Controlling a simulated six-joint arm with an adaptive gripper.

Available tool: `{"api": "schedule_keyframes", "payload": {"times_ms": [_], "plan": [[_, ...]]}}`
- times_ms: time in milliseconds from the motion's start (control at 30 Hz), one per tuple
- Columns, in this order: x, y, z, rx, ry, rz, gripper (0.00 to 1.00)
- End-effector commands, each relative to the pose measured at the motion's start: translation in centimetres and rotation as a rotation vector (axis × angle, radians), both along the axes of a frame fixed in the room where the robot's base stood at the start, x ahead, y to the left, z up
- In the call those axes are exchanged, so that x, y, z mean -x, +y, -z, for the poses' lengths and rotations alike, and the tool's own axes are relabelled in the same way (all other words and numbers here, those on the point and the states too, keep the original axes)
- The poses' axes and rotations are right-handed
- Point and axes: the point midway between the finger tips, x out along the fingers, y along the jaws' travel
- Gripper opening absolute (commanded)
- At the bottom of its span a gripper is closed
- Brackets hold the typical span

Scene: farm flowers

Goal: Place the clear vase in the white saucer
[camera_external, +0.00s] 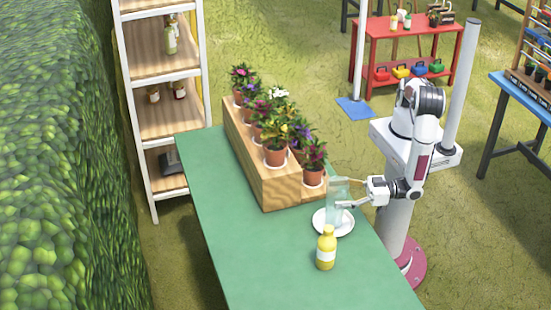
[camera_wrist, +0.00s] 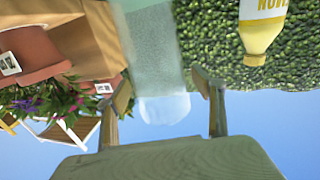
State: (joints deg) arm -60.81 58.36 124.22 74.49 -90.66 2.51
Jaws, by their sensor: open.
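The clear vase (camera_external: 337,192) is a tall, pale, see-through vessel. It stands upright over the white saucer (camera_external: 318,224) on the green table, and its base appears to rest in it. My gripper (camera_external: 347,204) is at the vase's right side, reaching in from the right. In the wrist view, which is upside down, my gripper (camera_wrist: 162,88) is open, with one finger on each side of the vase (camera_wrist: 155,45). I cannot tell whether either finger touches the glass. The saucer cannot be made out in the wrist view.
A yellow bottle (camera_external: 326,250) stands just in front of the saucer; it also shows in the wrist view (camera_wrist: 262,22). A stepped wooden planter stand (camera_external: 285,188) with several potted flowers is behind the vase. The left and front of the green table (camera_external: 235,240) are clear.

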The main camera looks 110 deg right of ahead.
Motion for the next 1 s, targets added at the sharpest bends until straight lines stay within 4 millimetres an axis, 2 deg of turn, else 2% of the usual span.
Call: {"api": "schedule_keyframes", "payload": {"times_ms": [1000], "plan": [[10.0, 2.5, 0.0, 0.001, 0.000, -0.003, 0.68]]}}
